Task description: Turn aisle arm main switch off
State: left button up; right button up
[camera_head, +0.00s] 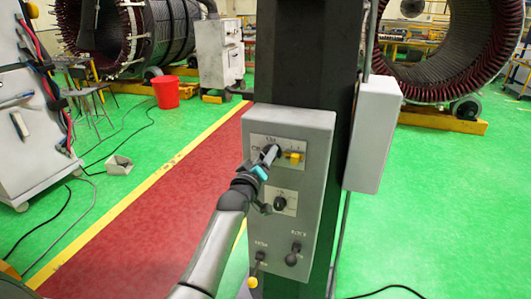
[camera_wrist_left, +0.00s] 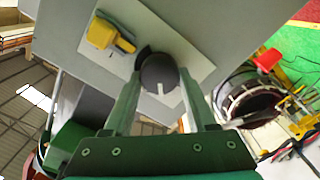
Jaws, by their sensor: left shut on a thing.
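A grey control box (camera_head: 318,195) is fixed to a dark column. The main switch is a black round knob (camera_wrist_left: 158,70) with a white pointer mark, on the box's upper light plate (camera_wrist_left: 190,65). A yellow part (camera_wrist_left: 103,33) sits beside the knob on that plate; it also shows in the head view (camera_head: 294,157). My left gripper (camera_head: 269,156) reaches the upper plate and is shut on the knob, one finger on each side. In the head view the gripper mostly hides the knob. My right gripper is not in view.
A second black knob (camera_head: 280,202) sits lower on the box, with two small switches (camera_head: 292,255) below it. A plain grey box (camera_head: 374,135) is on the column's right. A red bucket (camera_head: 165,92) and large stator rings stand behind. The green floor on the right is mostly clear.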

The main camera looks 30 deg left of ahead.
pick_arm(q)
jog(key=n+p, duration=0.1)
jog(key=n, duration=0.8)
jog(key=shift+a+f, duration=0.1)
jog(key=shift+n, duration=0.4)
jog(key=o, duration=1.4)
jog(key=shift+c, duration=0.2)
jog(key=shift+s, duration=0.1)
jog(key=v, duration=1.5)
jog(key=shift+p, duration=0.35)
jog(key=shift+f, duration=0.1)
